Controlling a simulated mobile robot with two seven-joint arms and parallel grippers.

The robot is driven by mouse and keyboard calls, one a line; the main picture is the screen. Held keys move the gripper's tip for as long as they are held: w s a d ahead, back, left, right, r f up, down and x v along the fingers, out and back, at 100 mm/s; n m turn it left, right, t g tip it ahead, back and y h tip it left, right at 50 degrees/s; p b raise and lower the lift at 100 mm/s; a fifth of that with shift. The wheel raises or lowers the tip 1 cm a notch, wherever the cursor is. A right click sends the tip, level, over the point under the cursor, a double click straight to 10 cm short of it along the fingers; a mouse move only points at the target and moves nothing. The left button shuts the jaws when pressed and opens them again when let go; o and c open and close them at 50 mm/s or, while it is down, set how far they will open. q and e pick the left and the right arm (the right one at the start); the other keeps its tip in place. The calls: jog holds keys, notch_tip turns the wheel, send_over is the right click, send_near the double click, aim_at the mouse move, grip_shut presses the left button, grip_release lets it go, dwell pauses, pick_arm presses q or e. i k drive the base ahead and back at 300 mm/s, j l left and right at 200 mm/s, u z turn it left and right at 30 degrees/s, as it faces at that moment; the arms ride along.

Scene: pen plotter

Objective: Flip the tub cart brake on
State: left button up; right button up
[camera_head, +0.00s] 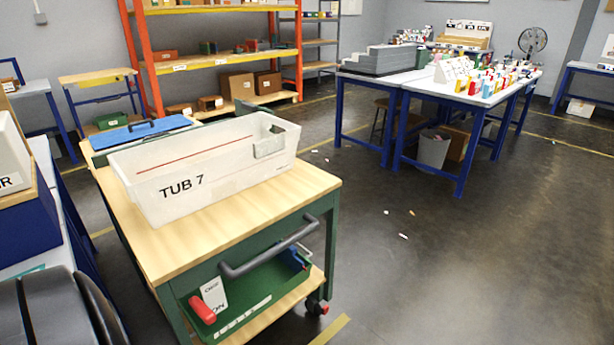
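The tub cart (318,192) has a wooden top and green frame, and stands in front of me at left centre. A white tub marked TUB 7 (205,200) sits on it. At the cart's near end, below the dark push handle (270,252), is a white plate (214,294) lettered OFF at the top and ON at the bottom. A red brake lever grip (202,309) is at the plate's lower left. I cannot tell for certain which setting it stands at. Neither of my grippers is in view.
A green tray (258,292) lies on the cart's lower shelf. A caster (319,305) shows at the right corner. A blue-lidded item (140,133) sits behind the tub. A bench (62,200) is close on the left. The floor right of the cart is open, with small scraps.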

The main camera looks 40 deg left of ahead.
aim_at(206, 315)
jog(key=u, duration=1.65)
